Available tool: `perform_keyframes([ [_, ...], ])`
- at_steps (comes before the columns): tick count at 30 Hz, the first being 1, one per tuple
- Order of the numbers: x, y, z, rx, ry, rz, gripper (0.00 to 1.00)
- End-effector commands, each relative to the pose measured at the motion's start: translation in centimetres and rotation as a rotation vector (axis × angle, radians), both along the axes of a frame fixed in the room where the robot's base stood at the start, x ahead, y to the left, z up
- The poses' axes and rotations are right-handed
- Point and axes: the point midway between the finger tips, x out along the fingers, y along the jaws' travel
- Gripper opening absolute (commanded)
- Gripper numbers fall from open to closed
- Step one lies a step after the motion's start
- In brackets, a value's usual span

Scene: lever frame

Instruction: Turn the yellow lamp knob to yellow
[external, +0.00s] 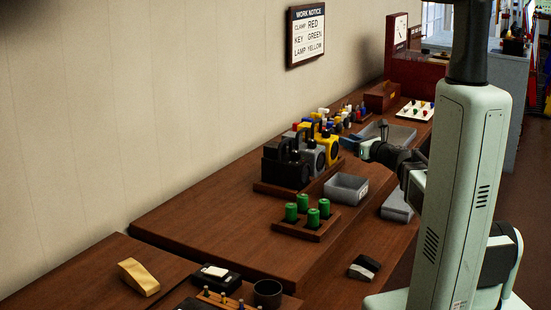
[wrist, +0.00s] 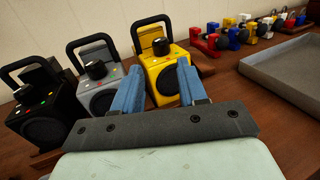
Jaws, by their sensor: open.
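The yellow lamp (wrist: 170,78) is a boxy unit with a black handle and a dark round front, at the right end of a row of three. Its black knob (wrist: 161,46) sits on top, with small coloured marks near it; which mark it points to is too small to tell. In the external view the yellow lamp (external: 334,154) is partly hidden by the grey one. My gripper (wrist: 159,68) is open and empty, its blue fingers apart in front of the yellow lamp, with the knob beyond and between the tips. In the external view my gripper (external: 364,149) is right of the lamp.
A grey lamp (wrist: 101,92) and a black lamp (wrist: 46,113) stand close on the left. A grey tray (wrist: 285,70) and several coloured clamps (wrist: 232,35) lie to the right. A wall notice (external: 308,36) reads clamp red, key green, lamp yellow. Green cylinders (external: 313,217) stand nearer.

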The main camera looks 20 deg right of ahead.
Motion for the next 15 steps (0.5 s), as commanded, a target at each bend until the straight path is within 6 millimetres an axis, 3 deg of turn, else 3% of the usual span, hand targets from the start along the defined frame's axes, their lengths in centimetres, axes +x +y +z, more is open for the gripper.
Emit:
perform_keyframes([
  [3,2.3,0.8,0.0,0.0,0.0,0.001,0.42],
  [15,8.4,3.6,0.0,0.001,0.0,0.0,0.42],
])
